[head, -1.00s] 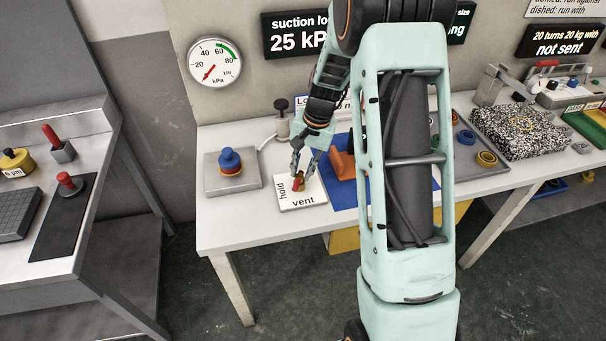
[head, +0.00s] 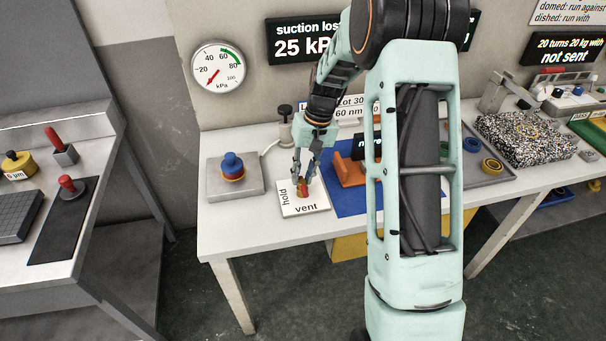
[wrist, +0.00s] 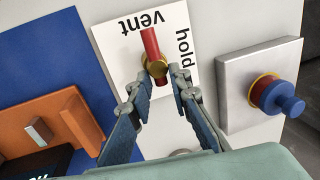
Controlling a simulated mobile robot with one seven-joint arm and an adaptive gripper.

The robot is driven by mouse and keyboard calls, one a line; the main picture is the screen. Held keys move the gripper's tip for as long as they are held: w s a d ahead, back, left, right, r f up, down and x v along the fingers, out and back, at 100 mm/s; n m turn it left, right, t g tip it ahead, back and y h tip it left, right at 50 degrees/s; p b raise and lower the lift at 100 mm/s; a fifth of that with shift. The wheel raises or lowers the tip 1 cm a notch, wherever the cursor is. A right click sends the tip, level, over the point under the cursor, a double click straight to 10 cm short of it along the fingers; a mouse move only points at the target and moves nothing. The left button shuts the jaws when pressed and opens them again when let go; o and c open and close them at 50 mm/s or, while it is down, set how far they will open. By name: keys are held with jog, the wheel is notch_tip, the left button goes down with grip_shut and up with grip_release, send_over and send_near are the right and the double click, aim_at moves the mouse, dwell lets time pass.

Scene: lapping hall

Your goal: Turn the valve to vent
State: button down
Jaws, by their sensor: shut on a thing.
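The valve is a red handle on a brass hub (wrist: 157,66), mounted on a white plate (head: 313,211) marked "hold" and "vent". In the wrist view the red handle (wrist: 150,42) points from the hub towards the word "vent" and partly covers the space beside it. My gripper (wrist: 158,76) is shut on the valve handle, with a finger on either side near the hub. In the head view my gripper (head: 304,180) reaches down onto the plate from above, and its fingers partly hide the handle.
A blue knob on a grey block (head: 236,188) stands left of the plate. An orange fixture (head: 350,172) on a blue mat lies to the right. The dial gauge (head: 218,67) on the wall has its red needle low on the left. The sign above reads 25 kPa.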

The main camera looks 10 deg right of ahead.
jog(key=shift+s, duration=0.1)
jog(key=c, duration=1.8)
grip_release()
jog(key=shift+o, duration=0.2)
notch_tip(320, 180, up, 12)
jog(key=d, duration=0.2)
jog(key=shift+d, duration=0.2)
jog(key=shift+f, duration=0.1)
